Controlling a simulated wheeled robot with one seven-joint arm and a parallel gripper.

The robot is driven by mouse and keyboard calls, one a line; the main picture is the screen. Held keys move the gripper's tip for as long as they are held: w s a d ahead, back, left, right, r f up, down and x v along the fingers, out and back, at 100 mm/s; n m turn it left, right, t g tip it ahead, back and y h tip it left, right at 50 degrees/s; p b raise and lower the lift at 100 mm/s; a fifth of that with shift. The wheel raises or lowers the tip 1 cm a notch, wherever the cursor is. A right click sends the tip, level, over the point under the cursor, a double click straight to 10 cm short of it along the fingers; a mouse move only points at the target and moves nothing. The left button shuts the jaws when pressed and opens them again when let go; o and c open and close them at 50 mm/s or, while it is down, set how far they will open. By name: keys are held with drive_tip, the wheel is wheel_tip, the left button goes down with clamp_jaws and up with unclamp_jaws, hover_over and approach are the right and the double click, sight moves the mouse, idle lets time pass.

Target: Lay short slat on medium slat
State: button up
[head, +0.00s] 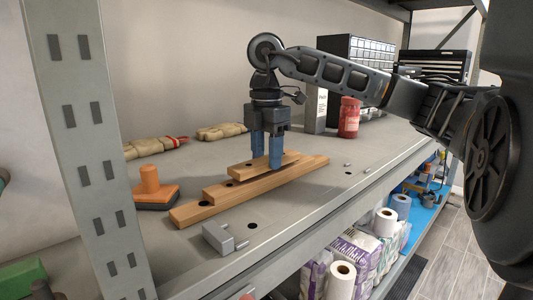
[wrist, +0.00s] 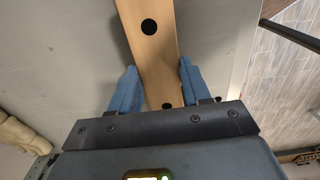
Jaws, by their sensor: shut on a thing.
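The short slat (head: 240,172) is light wood and lies between the blue fingers of my gripper (head: 267,160), which is shut on it. It is directly over the medium slat (head: 217,192), roughly lined up with it; I cannot tell whether a thin gap is left between them. The medium slat lies on a longer slat (head: 186,213) on the shelf. In the wrist view, wood with dark round spots (wrist: 150,45) runs between my fingertips (wrist: 158,72); the separate layers are hard to tell apart there.
An orange-handled tool (head: 150,183) stands left of the slats, and a grey metal block (head: 217,238) is in front. A red jar (head: 349,118) stands behind right. The rack's upright (head: 85,130) is at left.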

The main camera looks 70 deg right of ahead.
drive_tip(key=shift+f+b, duration=0.6)
drive_tip(key=shift+b, duration=0.1)
drive_tip(key=o, duration=1.2)
drive_tip(key=shift+c, duration=0.2)
drive_tip(key=shift+r, duration=3.95)
drive_tip(key=shift+s, duration=0.1)
